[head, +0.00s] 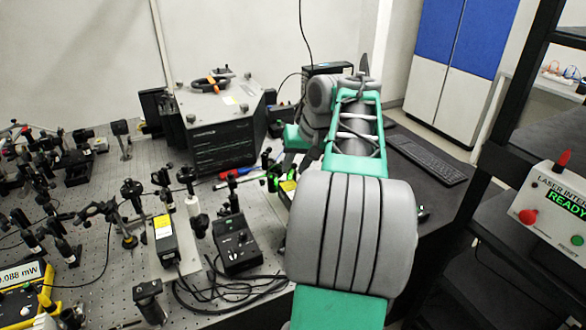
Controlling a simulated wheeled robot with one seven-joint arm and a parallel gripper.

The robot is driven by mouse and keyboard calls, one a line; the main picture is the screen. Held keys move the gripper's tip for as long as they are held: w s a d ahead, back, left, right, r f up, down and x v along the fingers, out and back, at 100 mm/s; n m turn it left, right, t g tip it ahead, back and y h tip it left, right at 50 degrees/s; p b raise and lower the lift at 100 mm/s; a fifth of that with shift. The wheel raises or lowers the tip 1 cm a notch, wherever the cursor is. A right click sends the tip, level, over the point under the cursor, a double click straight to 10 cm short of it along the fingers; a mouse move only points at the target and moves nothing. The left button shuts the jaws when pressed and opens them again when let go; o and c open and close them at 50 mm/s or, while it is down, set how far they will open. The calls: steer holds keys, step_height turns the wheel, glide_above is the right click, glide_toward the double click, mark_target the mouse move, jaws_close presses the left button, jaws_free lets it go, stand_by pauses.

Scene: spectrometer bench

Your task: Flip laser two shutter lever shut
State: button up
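My arm reaches over the bench, and my gripper (278,176) points down among small parts at the bench's right side. Its fingers are small and partly lost among dark parts, so I cannot tell their opening. A device with a yellow label (288,187) is close by the gripper, partly hidden behind my arm. Another black box with a yellow label (165,239) stands on a light plate to the left. I cannot make out a shutter lever on either box, nor which is laser two.
A black control box (237,244) with looped cables stands on the optical bench (108,278). Optic mounts crowd the left. A large dark instrument (218,128) stands behind. A keyboard (428,158) lies at right. A laser interlock box (556,207) reads READY.

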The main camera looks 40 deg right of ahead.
steer(key=shift+w, duration=0.1)
steer(key=shift+c, duration=0.3)
jaws_close()
steer(key=shift+a+f, duration=0.1)
